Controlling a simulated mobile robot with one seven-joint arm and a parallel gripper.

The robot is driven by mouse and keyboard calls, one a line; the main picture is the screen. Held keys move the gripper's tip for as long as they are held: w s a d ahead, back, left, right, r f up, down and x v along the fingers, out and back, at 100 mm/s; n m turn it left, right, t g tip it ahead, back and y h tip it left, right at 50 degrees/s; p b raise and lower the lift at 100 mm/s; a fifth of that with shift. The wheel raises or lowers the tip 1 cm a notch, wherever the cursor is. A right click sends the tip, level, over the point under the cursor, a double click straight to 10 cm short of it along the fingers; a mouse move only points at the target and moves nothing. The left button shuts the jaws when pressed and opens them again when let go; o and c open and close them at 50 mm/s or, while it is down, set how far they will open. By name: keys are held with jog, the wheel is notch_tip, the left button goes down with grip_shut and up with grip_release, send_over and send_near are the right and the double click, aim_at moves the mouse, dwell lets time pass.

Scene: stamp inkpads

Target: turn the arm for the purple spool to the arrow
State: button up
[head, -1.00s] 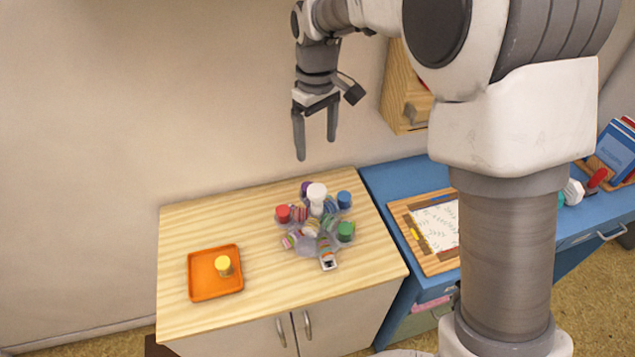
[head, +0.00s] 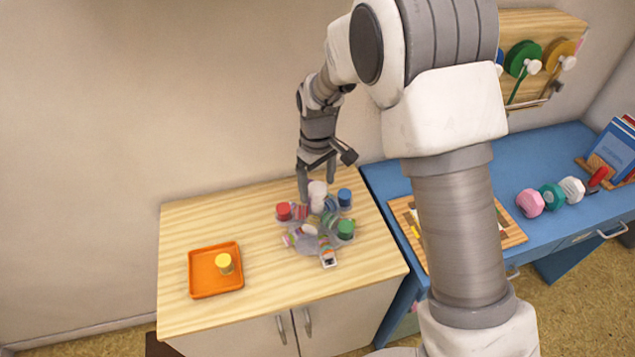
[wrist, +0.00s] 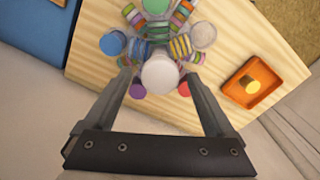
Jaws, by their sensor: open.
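A turntable (head: 306,243) with several arms, striped bands and coloured spools stands on the wooden cabinet top, around a tall white knob (head: 317,192). The purple spool (wrist: 138,88) shows in the wrist view beside my left finger, on the wall side of the knob; in the head view my gripper hides it. My gripper (head: 317,186) is open and points down just above the knob. In the wrist view its fingers lie either side of the white knob (wrist: 160,75); contact cannot be told. A small white block (head: 328,258) sits at the turntable's front; no arrow is clearly readable.
Red (head: 284,211), blue (head: 344,198) and green (head: 345,229) spools surround the knob closely. An orange tray (head: 200,288) with a yellow spool (head: 225,264) stands at left. The wall is close behind; a blue desk (head: 548,160) adjoins at right. Cabinet top between is clear.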

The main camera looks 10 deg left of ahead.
grip_shut()
dwell(0.3)
